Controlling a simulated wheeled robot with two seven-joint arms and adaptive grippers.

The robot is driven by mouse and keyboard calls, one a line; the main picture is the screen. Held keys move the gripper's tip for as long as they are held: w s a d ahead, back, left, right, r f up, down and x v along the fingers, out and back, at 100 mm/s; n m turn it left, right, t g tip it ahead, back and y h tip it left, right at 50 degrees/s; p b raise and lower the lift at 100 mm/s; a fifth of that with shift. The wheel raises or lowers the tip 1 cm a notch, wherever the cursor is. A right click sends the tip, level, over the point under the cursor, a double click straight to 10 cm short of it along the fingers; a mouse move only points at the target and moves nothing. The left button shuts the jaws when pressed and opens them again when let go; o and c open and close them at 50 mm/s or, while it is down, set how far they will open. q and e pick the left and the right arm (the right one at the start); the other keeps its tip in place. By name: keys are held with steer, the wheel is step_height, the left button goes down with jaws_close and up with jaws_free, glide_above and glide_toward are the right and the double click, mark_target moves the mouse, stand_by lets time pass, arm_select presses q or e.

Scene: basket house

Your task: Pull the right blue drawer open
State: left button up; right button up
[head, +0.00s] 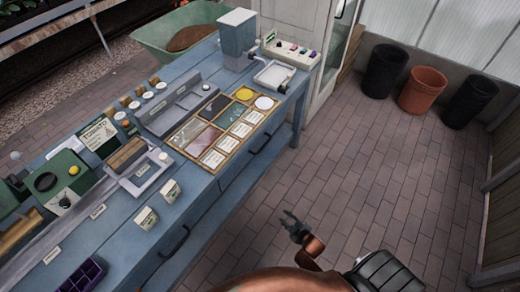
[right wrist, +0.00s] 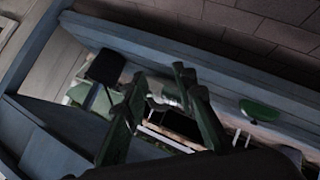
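The right blue drawer (head: 245,162) is in the front of the blue workbench, with a dark bar handle (head: 261,143). Its front looks flush with the bench. The left drawer has a similar dark handle (head: 176,240). My right gripper (head: 286,217) is over the brick floor in front of the bench, apart from both handles. In the right wrist view its two dark fingers (right wrist: 160,76) are spread with nothing between them. The blue bench frame shows beyond them; I cannot make out the drawer handle there. My left gripper is not in view.
The bench top (head: 205,205) holds trays, labelled boxes and a tiled colour board (head: 228,128). Three pots, one a terracotta pot (head: 422,90), stand at the far wall. A green wheelbarrow (head: 160,45) is behind the bench. The brick floor (head: 370,150) is clear.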

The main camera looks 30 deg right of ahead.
steer(key=w+d+r+n+t+b, duration=0.3)
steer(key=w+r+n+t+b, duration=0.15)
steer(key=w+r, duration=0.85)
steer(key=n+t+b, duration=0.3)
steer(key=n+t, duration=0.2)
glide_toward(264, 146)
steer(key=f+x, duration=0.1)
steer(key=x, duration=0.2)
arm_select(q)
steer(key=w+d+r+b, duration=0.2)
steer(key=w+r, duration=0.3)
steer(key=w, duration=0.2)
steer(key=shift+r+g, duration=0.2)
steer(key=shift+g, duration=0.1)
arm_select(e)
steer(key=shift+m+y, duration=0.25)
steer(key=shift+y, duration=0.15)
steer(key=shift+d+x, duration=0.1)
steer(key=shift+x, duration=1.75)
steer(key=shift+d+x, duration=0.15)
steer(key=shift+x, duration=1.75)
steer(key=shift+s+r, duration=0.1)
steer(key=shift+r, duration=0.05)
jaws_close()
